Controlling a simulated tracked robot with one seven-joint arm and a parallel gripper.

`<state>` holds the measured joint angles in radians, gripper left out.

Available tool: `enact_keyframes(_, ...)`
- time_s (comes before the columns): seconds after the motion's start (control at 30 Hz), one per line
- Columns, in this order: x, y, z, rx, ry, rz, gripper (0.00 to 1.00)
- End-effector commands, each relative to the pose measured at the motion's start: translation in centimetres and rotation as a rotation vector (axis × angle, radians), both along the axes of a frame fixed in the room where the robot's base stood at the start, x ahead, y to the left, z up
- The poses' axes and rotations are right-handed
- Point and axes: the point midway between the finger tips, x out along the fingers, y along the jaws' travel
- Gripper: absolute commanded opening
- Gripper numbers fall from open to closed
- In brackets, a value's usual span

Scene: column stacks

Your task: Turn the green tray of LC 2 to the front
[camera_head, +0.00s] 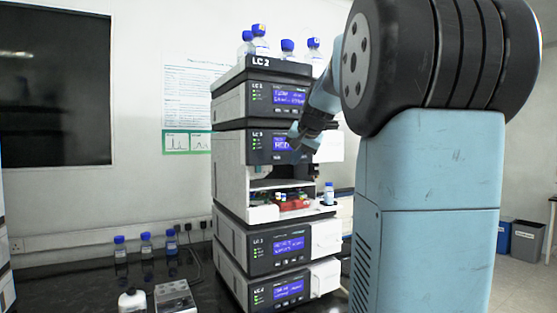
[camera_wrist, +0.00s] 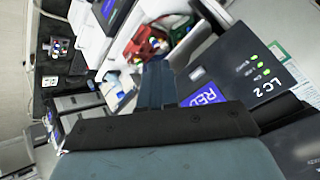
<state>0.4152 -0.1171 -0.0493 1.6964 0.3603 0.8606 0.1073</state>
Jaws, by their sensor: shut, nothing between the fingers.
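The LC 2 stack (camera_head: 262,62) stands in the middle of the head view, with an open compartment halfway down. A red tray (camera_head: 294,204) with small vials sits at the compartment's front. In the wrist view the red tray (camera_wrist: 143,48) shows from above at a tilt, with a small green patch beside it. My gripper (camera_head: 296,137) is shut and empty, above the opening and in front of the lit display. Its fingers (camera_wrist: 155,84) point toward the compartment in the wrist view.
A small blue-capped bottle (camera_head: 328,194) stands at the right end of the compartment's ledge. Several blue-capped bottles (camera_head: 260,40) stand on top of the stack. More bottles (camera_head: 146,245) and a grey device (camera_head: 174,298) are on the dark bench to the left.

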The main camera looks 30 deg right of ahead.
Motion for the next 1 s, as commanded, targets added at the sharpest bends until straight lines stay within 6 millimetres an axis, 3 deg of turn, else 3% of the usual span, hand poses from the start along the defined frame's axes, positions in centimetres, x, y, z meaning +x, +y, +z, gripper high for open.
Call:
enact_keyframes(0.6,6.8,0.2,0.0,-0.001,0.000,0.001,0.00)
enact_keyframes(1.0,7.7,0.2,0.0,0.001,0.000,-0.001,0.00)
